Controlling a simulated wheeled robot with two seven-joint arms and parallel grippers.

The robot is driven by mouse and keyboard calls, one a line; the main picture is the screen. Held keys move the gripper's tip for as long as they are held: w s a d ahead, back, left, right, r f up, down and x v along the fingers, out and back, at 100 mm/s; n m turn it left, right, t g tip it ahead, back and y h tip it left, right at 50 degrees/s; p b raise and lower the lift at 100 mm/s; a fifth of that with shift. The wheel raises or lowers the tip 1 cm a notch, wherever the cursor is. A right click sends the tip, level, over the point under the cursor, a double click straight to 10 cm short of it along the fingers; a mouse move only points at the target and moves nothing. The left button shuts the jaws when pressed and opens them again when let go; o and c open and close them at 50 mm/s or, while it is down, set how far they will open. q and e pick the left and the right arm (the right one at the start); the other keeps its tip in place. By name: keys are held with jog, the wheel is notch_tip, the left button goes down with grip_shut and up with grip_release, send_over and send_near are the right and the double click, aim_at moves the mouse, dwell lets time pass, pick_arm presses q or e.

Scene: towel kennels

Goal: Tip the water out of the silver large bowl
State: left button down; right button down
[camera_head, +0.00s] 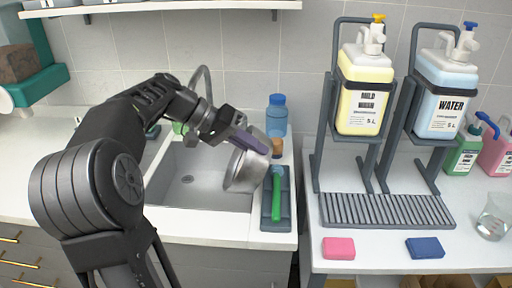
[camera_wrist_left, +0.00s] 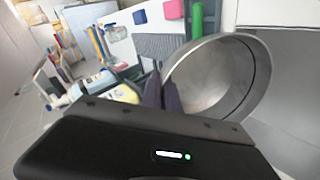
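The silver large bowl (camera_head: 246,172) is tilted steeply onto its side over the right part of the sink (camera_head: 188,205). It also shows in the left wrist view (camera_wrist_left: 225,75), where I see into its grey inside; no water is distinguishable there. My left gripper (camera_head: 258,146) is shut on the bowl's rim, with its dark fingers (camera_wrist_left: 165,95) at the rim's edge. My right gripper is in neither view.
A green-handled brush (camera_head: 276,200) lies on a dark tray right of the sink. A blue-capped bottle (camera_head: 276,116) stands behind it. Mild wash (camera_head: 364,95) and water (camera_head: 444,97) dispensers stand on the right counter, with pink (camera_head: 339,248) and blue (camera_head: 425,248) sponges in front.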

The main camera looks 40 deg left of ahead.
pick_arm(q)
jog(key=shift+d, duration=0.1)
jog(key=shift+w+d+f+g+y, duration=0.35)
jog(key=shift+w+d+g+y, duration=0.05)
jog(key=shift+w+d+y, duration=0.15)
jog(key=w+d+f+g+y+p, duration=0.1)
jog(key=f+g+y+p, duration=0.1)
jog(key=y, duration=0.1)
jog(key=w+d+f+g+y+p, duration=0.1)
jog(key=d+f+g+y+p, duration=0.1)
jog(key=f+y+p, duration=0.1)
jog(key=w+d+f+g+y+p, duration=0.2)
jog(key=f+g+y+p, duration=0.1)
jog(key=shift+d+f+m, duration=0.2)
jog(key=shift+m, duration=0.2)
jog(key=shift+a+f, duration=0.1)
jog(key=shift+f, duration=0.05)
